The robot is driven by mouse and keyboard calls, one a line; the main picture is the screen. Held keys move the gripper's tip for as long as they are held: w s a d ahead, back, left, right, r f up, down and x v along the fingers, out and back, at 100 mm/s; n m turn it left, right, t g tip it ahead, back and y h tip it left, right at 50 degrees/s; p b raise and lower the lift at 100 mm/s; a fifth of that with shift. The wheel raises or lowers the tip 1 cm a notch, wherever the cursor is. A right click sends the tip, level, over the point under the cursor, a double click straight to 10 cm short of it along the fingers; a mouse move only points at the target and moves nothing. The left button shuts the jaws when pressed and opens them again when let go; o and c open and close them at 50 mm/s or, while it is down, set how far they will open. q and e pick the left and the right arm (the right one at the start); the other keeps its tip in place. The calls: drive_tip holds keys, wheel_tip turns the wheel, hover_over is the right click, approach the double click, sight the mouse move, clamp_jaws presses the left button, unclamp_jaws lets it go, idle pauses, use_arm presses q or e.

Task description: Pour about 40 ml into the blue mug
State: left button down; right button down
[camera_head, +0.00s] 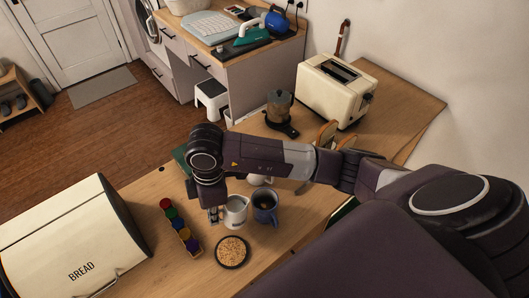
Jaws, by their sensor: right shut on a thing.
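The blue mug (266,213) stands upright on the wooden counter, its inside looking dark; I cannot tell its fill level. A small white jug (236,212) is just left of the mug, looking roughly upright. My right gripper (214,214) reaches in from the right, points down, and is shut on the jug at its left side. The exact grip is too small to see. I cannot tell whether the jug touches the counter. My left gripper is not in view.
A dish of grain-like bits (232,252) lies in front of the jug. A row of coloured capsules (180,228) is to the left, then a bread bin (75,245). A moka pot (280,108) and toaster (337,91) stand behind my forearm, which hides part of the counter.

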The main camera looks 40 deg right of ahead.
drive_tip(key=r+y, duration=0.1)
drive_tip(key=r, duration=0.1)
drive_tip(key=d+r+p, duration=0.1)
drive_tip(key=r, duration=0.1)
drive_tip(key=d+r+y+p, duration=0.1)
drive_tip(key=r, duration=0.2)
drive_tip(key=shift+s+d+r+y, duration=0.1)
drive_tip(key=shift+s+y, duration=0.15)
drive_tip(key=shift+y, duration=0.05)
drive_tip(key=shift+s+d+r+t+y, duration=0.2)
drive_tip(key=shift+d+r+t+y, duration=0.1)
drive_tip(key=shift+d+r+y, duration=0.25)
drive_tip(key=d+r+y, duration=0.2)
drive_tip(key=shift+s+d+t+y, duration=0.15)
drive_tip(key=shift+d+t+y, duration=0.1)
drive_tip(key=shift+d+t, duration=0.05)
drive_tip(key=shift+d+y, duration=0.35)
drive_tip(key=shift+y, duration=0.15)
drive_tip(key=shift+s+d+f+y, duration=0.1)
drive_tip(key=shift+d+y, duration=0.05)
drive_tip(key=shift+y, duration=0.35)
